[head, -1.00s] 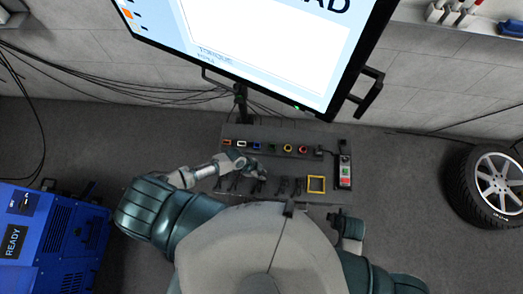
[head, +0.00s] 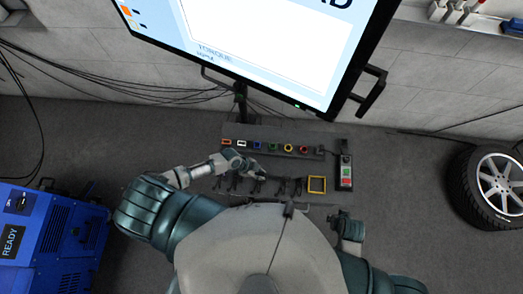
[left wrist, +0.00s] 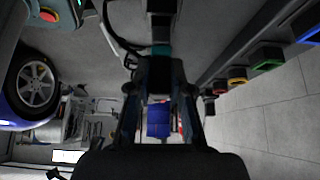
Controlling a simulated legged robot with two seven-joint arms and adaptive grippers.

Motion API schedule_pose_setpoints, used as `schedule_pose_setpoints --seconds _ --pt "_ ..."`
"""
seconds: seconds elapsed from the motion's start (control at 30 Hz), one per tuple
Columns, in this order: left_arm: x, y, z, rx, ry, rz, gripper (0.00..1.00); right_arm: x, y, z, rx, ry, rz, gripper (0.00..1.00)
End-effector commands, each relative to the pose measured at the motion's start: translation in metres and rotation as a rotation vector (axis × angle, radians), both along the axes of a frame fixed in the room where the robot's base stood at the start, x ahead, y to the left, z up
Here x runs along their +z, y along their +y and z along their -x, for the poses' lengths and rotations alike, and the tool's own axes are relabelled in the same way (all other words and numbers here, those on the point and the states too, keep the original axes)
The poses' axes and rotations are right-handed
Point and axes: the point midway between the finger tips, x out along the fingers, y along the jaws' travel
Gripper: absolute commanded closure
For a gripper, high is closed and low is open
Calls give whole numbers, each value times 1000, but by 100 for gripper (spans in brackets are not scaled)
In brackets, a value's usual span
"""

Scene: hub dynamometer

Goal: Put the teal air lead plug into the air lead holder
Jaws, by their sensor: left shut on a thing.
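My left gripper (head: 257,173) is over the left-centre of the dark bench panel (head: 325,200). In the left wrist view the same gripper (left wrist: 160,78) is shut on a dark plug body with a teal band (left wrist: 161,50), the teal air lead plug. The plug points away from the wrist, and its far end is unclear. Several small black holders with leads (head: 281,187) stand in a row along the near side of the panel. I cannot tell which is the air lead holder. My right gripper (head: 349,229) is low at the panel's right; its fingers are not clear.
A row of coloured sockets, including a red one (head: 304,149), lines the panel's far side. A yellow square frame (head: 317,184) and a button box (head: 345,172) are at its right. A large monitor (head: 270,50) overhangs behind. A wheel (head: 490,187) stands far right.

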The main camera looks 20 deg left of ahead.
Motion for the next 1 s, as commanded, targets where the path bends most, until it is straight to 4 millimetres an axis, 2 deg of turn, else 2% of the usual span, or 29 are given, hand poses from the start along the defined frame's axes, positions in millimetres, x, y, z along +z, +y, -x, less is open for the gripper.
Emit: schedule_pose_setpoints --seconds 0.27,1.0 --pt "-1 0 0 0 0 0 100 -1 0 0 0 1 0 60" --pt "-24 0 0 0 0 0 100 -23 0 3 0 10 0 60"
